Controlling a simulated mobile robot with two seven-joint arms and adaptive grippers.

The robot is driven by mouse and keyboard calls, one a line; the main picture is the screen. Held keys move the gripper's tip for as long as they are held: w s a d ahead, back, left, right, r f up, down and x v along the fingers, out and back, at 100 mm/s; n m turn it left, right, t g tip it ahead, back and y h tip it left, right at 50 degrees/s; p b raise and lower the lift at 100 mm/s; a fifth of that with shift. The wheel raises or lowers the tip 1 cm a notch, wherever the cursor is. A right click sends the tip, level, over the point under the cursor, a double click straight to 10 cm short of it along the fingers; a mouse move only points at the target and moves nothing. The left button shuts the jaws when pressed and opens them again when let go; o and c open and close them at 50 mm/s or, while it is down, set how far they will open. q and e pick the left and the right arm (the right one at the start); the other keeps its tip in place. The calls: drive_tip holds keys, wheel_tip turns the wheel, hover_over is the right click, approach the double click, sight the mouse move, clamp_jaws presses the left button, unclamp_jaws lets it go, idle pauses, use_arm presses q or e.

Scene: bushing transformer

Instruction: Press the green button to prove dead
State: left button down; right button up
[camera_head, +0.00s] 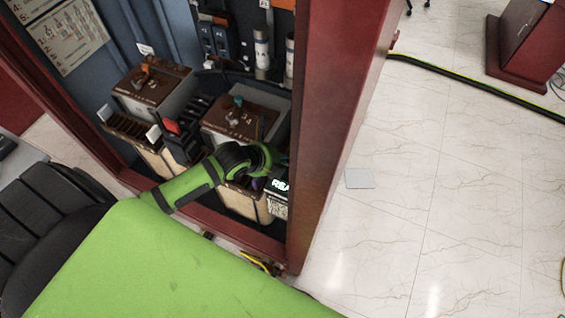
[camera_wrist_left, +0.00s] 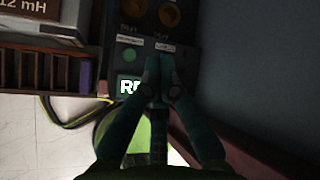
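A dark control panel (camera_wrist_left: 128,60) inside the cabinet carries small labels and two round amber-brown knobs or lamps (camera_wrist_left: 169,13) at its top. In the head view the gripper is mostly hidden beside the cabinet's right post.
The red cabinet frame (camera_head: 335,110) stands close on the right of my arm. Brown-topped units (camera_head: 148,88) stand inside on the left. Yellow and black cables (camera_head: 258,263) lie at the cabinet's foot. The marble floor (camera_head: 440,200) to the right is mostly clear.

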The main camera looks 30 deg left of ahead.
use_arm(q)
drive_tip(key=w+m, duration=0.1)
drive_tip(key=w+a+r+m, duration=0.1)
drive_tip(key=m, duration=0.1)
drive_tip(key=shift+w+a+r, duration=0.15)
drive_tip(key=shift+a+r, duration=0.15)
drive_tip(key=shift+f, duration=0.15)
wheel_tip(320, 180, down, 7)
drive_tip(key=b, duration=0.6)
drive_tip(key=shift+b, duration=0.35)
drive_tip(key=shift+f+b, duration=0.5)
drive_tip(key=shift+f, duration=0.3)
drive_tip(key=shift+f, duration=0.15)
drive_tip(key=shift+f, duration=0.25)
